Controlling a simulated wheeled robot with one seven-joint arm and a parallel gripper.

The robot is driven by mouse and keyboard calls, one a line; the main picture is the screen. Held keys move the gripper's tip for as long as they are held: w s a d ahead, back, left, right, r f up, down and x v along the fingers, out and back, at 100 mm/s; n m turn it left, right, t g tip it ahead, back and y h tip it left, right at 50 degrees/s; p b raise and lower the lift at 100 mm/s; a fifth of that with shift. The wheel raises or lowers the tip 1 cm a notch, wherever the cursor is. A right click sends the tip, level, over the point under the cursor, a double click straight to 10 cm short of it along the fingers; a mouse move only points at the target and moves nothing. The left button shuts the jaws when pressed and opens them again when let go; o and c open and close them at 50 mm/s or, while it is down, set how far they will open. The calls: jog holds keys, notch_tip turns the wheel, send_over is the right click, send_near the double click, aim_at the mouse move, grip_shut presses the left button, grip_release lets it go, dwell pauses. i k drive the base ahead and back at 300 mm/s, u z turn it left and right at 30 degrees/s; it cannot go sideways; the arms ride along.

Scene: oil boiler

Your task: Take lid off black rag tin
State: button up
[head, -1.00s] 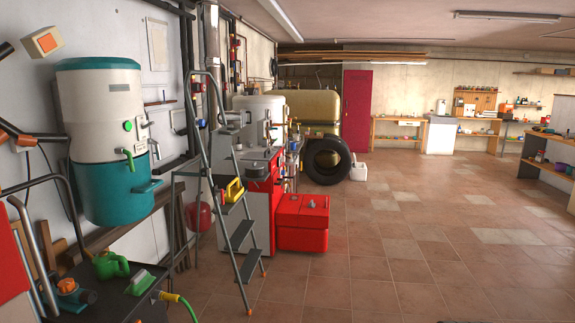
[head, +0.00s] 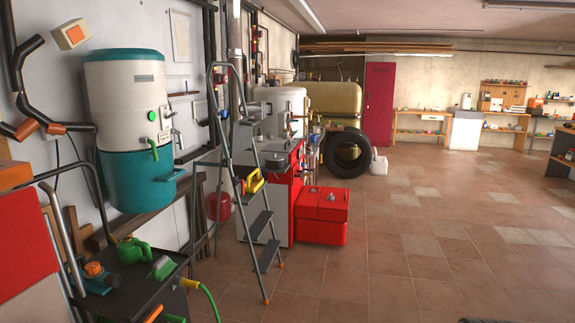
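My gripper is not in view.
A grey stepladder (head: 267,227) stands in front of the cabinet, with a yellow thing (head: 254,182) on a step. A red box (head: 322,229) and a tyre (head: 348,155) are on the floor beside it. A cart (head: 127,283) is at lower left. The tiled floor (head: 420,220) is mostly clear.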

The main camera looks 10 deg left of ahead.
aim_at(274, 157)
jog(key=z, duration=0.15)
jog(key=i, duration=4.45)
jog(key=u, duration=1)
jog(key=i, duration=1.75)
jog(key=u, duration=0.95)
jog(key=i, duration=0.4)
